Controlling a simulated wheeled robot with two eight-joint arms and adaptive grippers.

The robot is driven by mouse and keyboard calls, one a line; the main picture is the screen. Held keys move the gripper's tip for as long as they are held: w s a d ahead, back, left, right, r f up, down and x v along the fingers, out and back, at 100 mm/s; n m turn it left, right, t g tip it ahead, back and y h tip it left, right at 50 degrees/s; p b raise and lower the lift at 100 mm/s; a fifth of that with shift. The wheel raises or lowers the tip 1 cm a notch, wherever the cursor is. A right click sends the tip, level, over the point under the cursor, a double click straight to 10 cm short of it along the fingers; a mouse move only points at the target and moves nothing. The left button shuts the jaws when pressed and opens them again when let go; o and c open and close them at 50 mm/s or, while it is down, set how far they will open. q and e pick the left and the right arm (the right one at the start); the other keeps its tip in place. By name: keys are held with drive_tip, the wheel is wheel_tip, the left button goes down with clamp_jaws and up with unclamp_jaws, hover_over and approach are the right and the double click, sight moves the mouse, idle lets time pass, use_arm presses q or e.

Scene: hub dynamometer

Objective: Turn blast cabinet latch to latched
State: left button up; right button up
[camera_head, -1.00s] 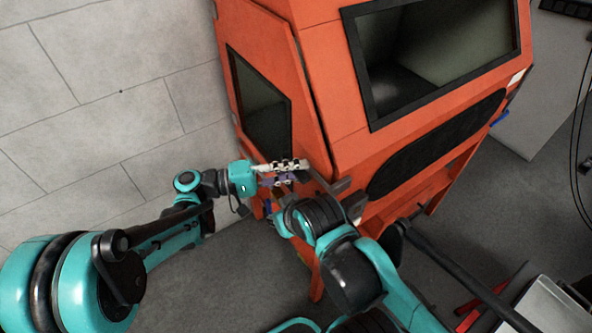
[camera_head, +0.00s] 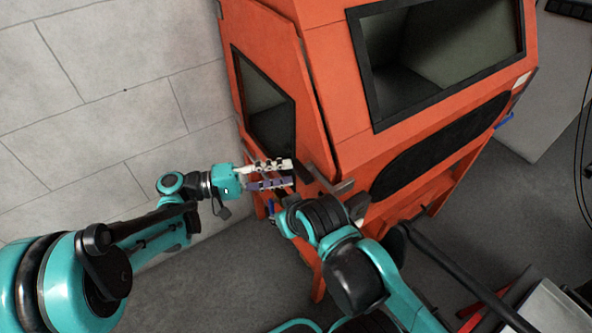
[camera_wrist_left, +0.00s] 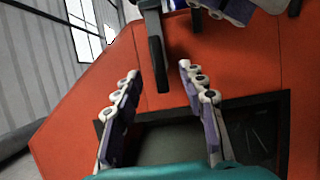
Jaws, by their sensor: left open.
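The orange blast cabinet (camera_head: 345,150) stands at the centre of the head view. Its latch is a dark lever (camera_head: 321,173) on the near side edge; it also shows as a black bar in the left wrist view (camera_wrist_left: 157,50). My left gripper (camera_head: 291,172) is open, with its white and purple fingers pointing at the lever. In the left wrist view the bar's lower end appears between the fingertips; I cannot tell whether they touch it. My right gripper's fingers (camera_wrist_left: 232,10) show partly at the top of the wrist view; its wrist hides them in the head view.
My right forearm and wrist stand close to the left gripper, just right of and below it. A pale block wall (camera_head: 110,80) is on the left. Grey floor (camera_head: 240,270) lies below. A grey cabinet (camera_head: 545,110) stands at the right.

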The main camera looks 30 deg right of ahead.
use_arm(q)
drive_tip(key=v, duration=0.7)
drive_tip(key=shift+a, duration=0.2)
